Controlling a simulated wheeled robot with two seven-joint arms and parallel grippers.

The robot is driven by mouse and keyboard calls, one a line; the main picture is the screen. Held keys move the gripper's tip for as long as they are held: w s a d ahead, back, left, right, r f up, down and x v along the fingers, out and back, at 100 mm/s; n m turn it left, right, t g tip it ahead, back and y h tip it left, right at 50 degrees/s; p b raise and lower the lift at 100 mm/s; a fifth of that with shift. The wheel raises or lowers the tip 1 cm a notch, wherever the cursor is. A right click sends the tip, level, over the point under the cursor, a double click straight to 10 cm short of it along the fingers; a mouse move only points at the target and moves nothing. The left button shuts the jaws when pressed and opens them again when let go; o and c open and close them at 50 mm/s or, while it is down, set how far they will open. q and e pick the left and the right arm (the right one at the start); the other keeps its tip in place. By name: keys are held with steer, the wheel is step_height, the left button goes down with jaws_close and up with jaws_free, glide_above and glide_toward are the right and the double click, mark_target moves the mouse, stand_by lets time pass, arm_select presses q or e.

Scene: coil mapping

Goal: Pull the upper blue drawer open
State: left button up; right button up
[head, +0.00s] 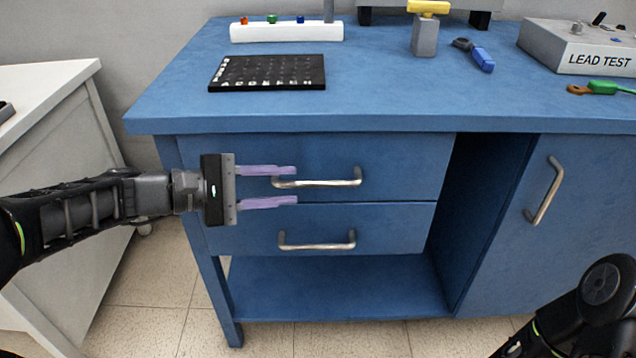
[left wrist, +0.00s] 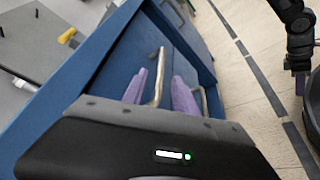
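The upper blue drawer (head: 400,165) is shut, flush in the blue desk front. Its silver bar handle (head: 318,183) runs level. My left gripper (head: 280,186) is open, its two purple fingers one above the other at the handle's left end. In the left wrist view the upper handle (left wrist: 160,70) shows between the spread fingers (left wrist: 158,92); contact cannot be told. The lower drawer (head: 390,228) is also shut, with its own handle (head: 317,246). My right arm shows at the lower right; its gripper end is small and dark in the left wrist view (left wrist: 300,84).
The desktop (head: 380,95) carries a black pad (head: 267,72), a white strip block (head: 287,32), a yellow-topped grey block (head: 425,38) and a LEAD TEST box (head: 575,45). A cabinet door with a handle (head: 545,190) is right. A white table (head: 50,105) stands left.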

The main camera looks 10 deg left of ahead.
mark_target(308, 184)
arm_select(q)
steer(key=b+x, duration=0.1)
steer(key=x, duration=0.6)
steer(key=shift+c, duration=0.3)
jaws_close()
stand_by(1.0)
